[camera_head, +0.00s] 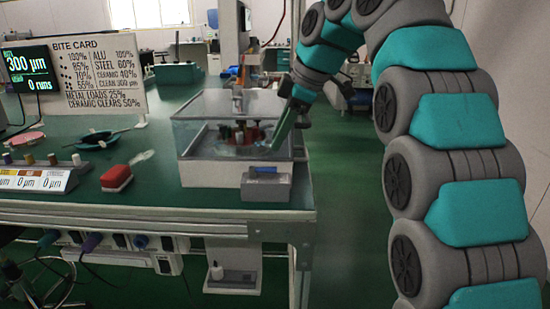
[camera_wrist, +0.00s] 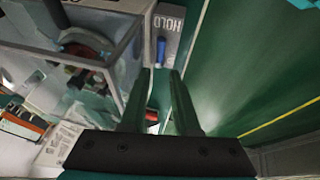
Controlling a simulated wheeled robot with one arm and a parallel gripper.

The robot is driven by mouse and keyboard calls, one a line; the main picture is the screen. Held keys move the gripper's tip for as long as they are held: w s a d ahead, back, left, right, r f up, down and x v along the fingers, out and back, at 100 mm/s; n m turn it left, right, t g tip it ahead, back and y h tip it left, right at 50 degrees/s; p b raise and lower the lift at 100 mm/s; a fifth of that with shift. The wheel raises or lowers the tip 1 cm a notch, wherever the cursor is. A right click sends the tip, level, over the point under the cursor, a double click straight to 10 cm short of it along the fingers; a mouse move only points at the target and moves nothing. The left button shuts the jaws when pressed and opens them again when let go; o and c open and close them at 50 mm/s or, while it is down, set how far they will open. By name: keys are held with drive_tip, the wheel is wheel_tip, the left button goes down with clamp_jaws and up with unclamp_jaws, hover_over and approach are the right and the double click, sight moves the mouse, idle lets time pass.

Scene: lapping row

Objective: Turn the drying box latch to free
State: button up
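The drying box (camera_head: 190,137) is a clear-walled box on the green bench, with a light base and a lid. A grey latch block (camera_head: 266,188) sits at its front right corner. In the wrist view the latch block (camera_wrist: 173,29) bears the word HOLD, and a blue lever (camera_wrist: 161,50) stands beside that word. My gripper (camera_wrist: 159,78) is open and empty, its two fingers apart. The lever shows just beyond the fingertips, roughly in line with the gap; I cannot tell any contact.
The bench's right edge is close to the box, with open floor (camera_head: 345,200) beyond.

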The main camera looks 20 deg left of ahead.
sight(266, 170)
drive_tip(key=shift+p+x, duration=0.3)
drive_tip(key=shift+x, duration=3.65)
drive_tip(key=shift+r, duration=0.1)
drive_tip(key=shift+c, duration=0.2)
clamp_jaws()
